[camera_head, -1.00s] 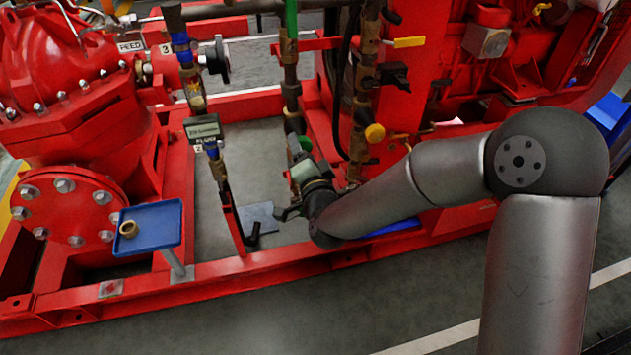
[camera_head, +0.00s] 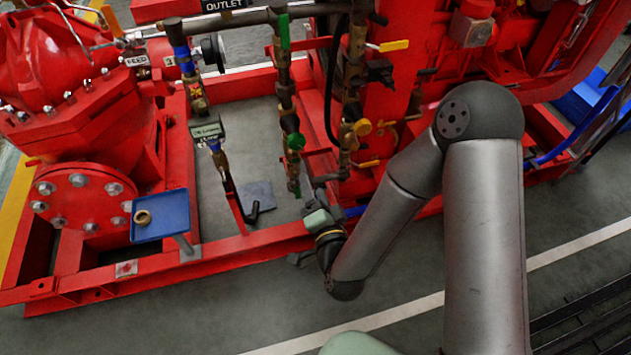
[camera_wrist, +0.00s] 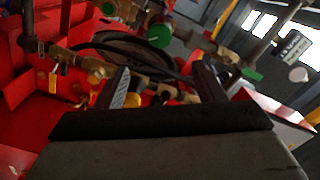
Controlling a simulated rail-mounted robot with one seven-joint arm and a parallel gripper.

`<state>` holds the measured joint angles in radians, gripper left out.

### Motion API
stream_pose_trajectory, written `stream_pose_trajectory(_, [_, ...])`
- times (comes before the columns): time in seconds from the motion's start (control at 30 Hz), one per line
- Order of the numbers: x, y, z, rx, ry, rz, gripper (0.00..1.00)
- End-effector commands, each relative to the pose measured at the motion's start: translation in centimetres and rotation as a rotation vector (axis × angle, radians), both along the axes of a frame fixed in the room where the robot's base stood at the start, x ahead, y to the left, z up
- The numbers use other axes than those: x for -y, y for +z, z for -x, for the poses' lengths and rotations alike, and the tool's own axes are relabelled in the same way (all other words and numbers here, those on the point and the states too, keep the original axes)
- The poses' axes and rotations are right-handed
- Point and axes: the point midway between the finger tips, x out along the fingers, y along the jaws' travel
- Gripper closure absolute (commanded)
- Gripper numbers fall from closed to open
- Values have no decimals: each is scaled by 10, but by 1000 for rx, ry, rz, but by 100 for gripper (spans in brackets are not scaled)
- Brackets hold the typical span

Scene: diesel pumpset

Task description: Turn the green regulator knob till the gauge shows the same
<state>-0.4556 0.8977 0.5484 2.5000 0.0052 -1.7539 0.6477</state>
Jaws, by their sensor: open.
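The green regulator knob (camera_head: 295,141) sits on the middle vertical pipe in the head view. A small gauge (camera_head: 206,131) with a pale display stands left of it on its own pipe; I cannot read its value. My gripper (camera_head: 303,257) is below and in front of the knob, apart from it, near the red frame's front rail. In the wrist view my gripper (camera_wrist: 160,82) has its two fingers spread with nothing held between them. Several green round parts show beyond the fingers; I cannot tell surely which is the regulator knob.
A yellow knob (camera_head: 362,127) and a yellow lever (camera_head: 394,45) are on the pipe to the right. A blue tray (camera_head: 173,209) holding a brass ring (camera_head: 143,217) stands at left. The red front rail (camera_head: 245,243) crosses below the pipes.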

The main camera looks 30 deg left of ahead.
Motion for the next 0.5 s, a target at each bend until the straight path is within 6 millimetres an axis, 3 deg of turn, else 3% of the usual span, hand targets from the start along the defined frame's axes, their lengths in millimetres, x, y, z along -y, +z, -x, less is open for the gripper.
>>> stream_pose_trajectory(0.5, [8, -1, 9, 1, 1, 3, 37])
